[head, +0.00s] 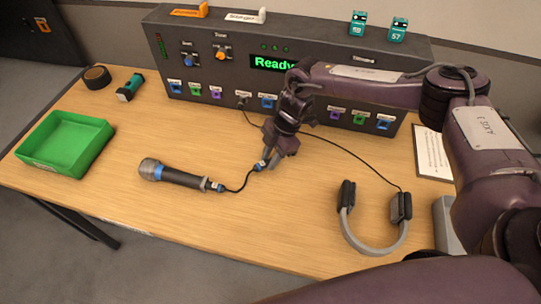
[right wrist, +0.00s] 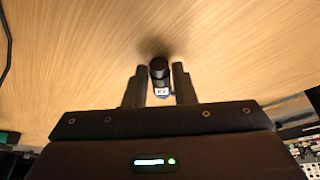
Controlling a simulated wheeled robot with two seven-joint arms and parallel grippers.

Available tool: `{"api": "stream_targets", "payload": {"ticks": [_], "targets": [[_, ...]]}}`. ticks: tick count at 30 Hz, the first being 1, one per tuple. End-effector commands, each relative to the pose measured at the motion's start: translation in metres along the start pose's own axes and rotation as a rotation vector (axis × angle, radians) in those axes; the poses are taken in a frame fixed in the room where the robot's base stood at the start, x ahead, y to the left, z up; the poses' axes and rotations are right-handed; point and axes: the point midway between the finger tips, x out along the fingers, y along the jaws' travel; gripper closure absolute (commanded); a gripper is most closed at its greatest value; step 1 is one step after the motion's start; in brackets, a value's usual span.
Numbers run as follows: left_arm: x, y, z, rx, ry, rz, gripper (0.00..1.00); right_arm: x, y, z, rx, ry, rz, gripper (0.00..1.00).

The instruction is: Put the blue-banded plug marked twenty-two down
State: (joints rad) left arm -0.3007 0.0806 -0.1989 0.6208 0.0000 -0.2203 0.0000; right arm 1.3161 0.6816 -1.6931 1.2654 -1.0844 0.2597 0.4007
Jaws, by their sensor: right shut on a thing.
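My right gripper (head: 271,158) is shut on the blue-banded plug (head: 260,166), low over the middle of the table. In the right wrist view the plug (right wrist: 160,70) sits between the two fingers of the gripper (right wrist: 159,78), with a black body, a blue part and a white label that reads 22. A short black cable runs from the plug to the blue-ringed end of a microphone (head: 175,175) lying on the table. I cannot tell whether the plug touches the wood. My left gripper is not in view.
A dark console (head: 225,62) with a row of coloured sockets and a green "Ready" display stands at the back. A green tray (head: 98,128) lies left, headphones (head: 370,247) right, and a tape roll (head: 97,77) back left. The table's front middle is clear.

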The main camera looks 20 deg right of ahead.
Motion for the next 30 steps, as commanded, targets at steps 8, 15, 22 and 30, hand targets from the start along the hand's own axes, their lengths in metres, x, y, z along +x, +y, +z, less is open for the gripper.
{"api": "stream_targets", "payload": {"ticks": [8, 15, 22, 30], "targets": [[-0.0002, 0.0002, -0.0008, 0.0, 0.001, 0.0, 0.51, 0.0026, 0.0003, 0.0009, 0.0, 0.0, 0.001, 0.99], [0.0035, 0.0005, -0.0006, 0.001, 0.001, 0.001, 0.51, 0.0085, 0.0001, 0.0034, 0.0, 0.0, 0.001, 0.75], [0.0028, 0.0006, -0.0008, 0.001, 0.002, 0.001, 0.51, 0.0075, 0.0001, 0.003, 0.0, 0.0, 0.001, 0.55], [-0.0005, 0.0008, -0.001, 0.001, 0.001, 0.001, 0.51, 0.0025, 0.0005, 0.0011, -0.001, 0.0, 0.001, 0.55]]}}
